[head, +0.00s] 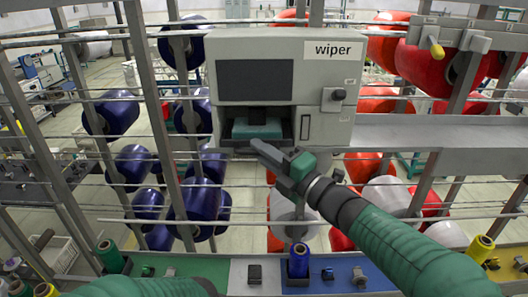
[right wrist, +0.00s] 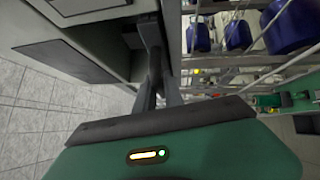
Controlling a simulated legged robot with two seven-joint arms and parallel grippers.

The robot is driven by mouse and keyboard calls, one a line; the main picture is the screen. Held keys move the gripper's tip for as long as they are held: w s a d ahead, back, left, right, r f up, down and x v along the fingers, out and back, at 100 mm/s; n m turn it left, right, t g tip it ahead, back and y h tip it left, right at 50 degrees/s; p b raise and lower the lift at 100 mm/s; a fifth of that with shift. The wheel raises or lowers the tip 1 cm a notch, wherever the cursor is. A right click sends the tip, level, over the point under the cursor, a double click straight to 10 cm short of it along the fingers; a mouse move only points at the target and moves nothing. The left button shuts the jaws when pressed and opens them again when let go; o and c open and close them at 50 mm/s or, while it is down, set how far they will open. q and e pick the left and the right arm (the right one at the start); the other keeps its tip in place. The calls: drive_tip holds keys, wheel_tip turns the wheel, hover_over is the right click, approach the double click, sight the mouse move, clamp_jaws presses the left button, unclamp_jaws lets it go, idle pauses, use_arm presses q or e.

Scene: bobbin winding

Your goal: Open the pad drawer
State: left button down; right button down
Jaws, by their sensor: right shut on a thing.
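The grey wiper box (head: 228,112) stands on the frame, with a dark screen and a "wiper" label. Below its screen, the pad drawer (head: 232,144) shows in a dark opening, with a green pad (head: 258,129) inside. The drawer's front edge sits low at the opening; how far out it is, I cannot tell exactly. My right gripper (head: 262,149) reaches in from the lower right and is shut at the drawer's front edge. In the right wrist view its fingers (right wrist: 156,80) close together against the box's front; the gripped part is mostly hidden. My left gripper is out of view.
A knob (head: 338,94) sticks out on the box's right side. A grey shelf (head: 430,133) extends right. Thin rails and uprights cross in front of blue and red rolls. Below lies a coloured bench with a blue bobbin (head: 298,262) and several other spools.

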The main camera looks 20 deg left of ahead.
drive_tip(key=shift+s+a+f, duration=0.2)
drive_tip(key=shift+f, duration=0.05)
idle(0.7)
